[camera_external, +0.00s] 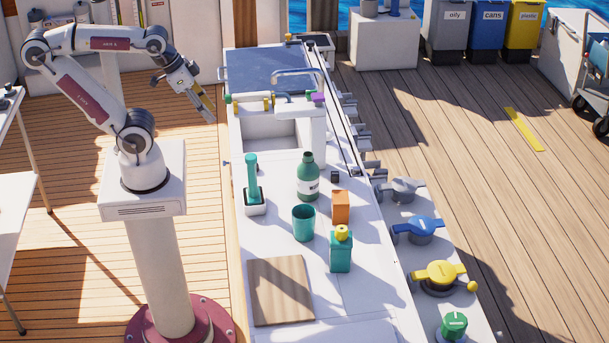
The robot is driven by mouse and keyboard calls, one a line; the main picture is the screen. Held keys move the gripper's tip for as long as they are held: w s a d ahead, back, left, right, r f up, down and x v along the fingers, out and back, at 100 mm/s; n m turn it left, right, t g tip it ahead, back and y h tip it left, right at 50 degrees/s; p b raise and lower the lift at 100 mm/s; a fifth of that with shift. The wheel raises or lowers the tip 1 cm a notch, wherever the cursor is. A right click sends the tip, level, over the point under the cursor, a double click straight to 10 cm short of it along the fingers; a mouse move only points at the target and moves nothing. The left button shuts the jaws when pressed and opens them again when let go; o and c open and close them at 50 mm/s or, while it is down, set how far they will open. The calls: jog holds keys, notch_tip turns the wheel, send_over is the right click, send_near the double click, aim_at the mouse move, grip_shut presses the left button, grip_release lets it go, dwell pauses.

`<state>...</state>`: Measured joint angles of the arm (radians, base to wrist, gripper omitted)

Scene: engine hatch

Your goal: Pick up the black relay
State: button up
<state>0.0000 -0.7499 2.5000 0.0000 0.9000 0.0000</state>
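A small black block (335,177) stands on the white counter, right of the green bottle (308,178) and behind the orange block (340,207). It may be the black relay, but it is too small to tell for sure. My gripper (207,108) hangs at the upper left, tilted down, left of the counter and well apart from the block. A yellowish part shows at its end. Whether the fingers are open or shut, or hold something, is too small to tell.
The counter (362,270) also bears a teal cup (303,223), a teal bottle with a yellow cap (341,250), a green upright item in a white holder (253,185), and a wooden board (281,291). A sink with a tap (298,74) lies behind. Coloured valve-like knobs line the right side.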

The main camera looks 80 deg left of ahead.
jog(key=shift+w, duration=0.1)
dwell(0.7)
jog(key=w+f+g, duration=0.2)
jog(key=w, duration=2)
jog(key=w+f, duration=0.5)
jog(key=f, duration=0.1)
jog(key=w+f+m+g+y, duration=0.1)
jog(key=w+f, duration=0.5)
jog(key=f, duration=0.1)
jog(key=w+f+g, duration=0.1)
jog(key=w+f, duration=0.4)
jog(key=f, duration=0.1)
jog(key=shift+w+a+f+m, duration=0.15)
jog(key=shift+w+f+m, duration=0.15)
jog(key=shift+w, duration=0.05)
